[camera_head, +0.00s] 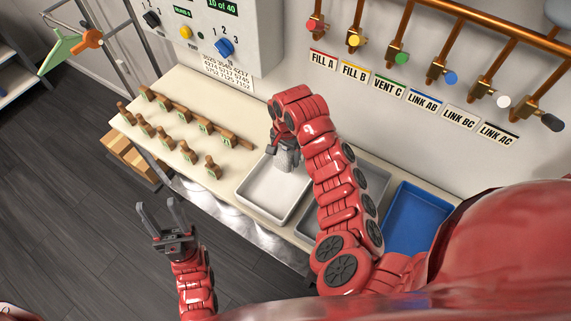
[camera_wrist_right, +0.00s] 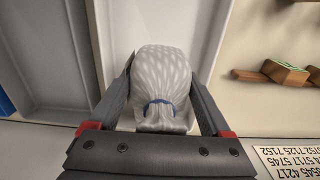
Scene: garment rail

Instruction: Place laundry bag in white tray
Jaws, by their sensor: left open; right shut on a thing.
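The laundry bag (camera_wrist_right: 163,75) is pale grey with a mottled pattern and a blue tie at its neck. My right gripper (camera_wrist_right: 163,115) is shut on it near the tie. In the head view the bag (camera_head: 288,160) hangs below my right gripper (camera_head: 284,146), over the white tray (camera_head: 250,208). I cannot tell whether the bag touches the tray floor. The tray's rim also shows around the bag in the right wrist view (camera_wrist_right: 222,30). My left gripper (camera_head: 163,219) is open and empty, over the floor in front of the counter.
A grey tray (camera_head: 312,226), partly hidden by my right arm, and a blue tray (camera_head: 417,217) stand right of the white tray. Several wooden stamp-like pieces (camera_head: 190,153) stand on the counter at left. A control box (camera_head: 215,35) and copper pipes with valves (camera_head: 445,60) are behind.

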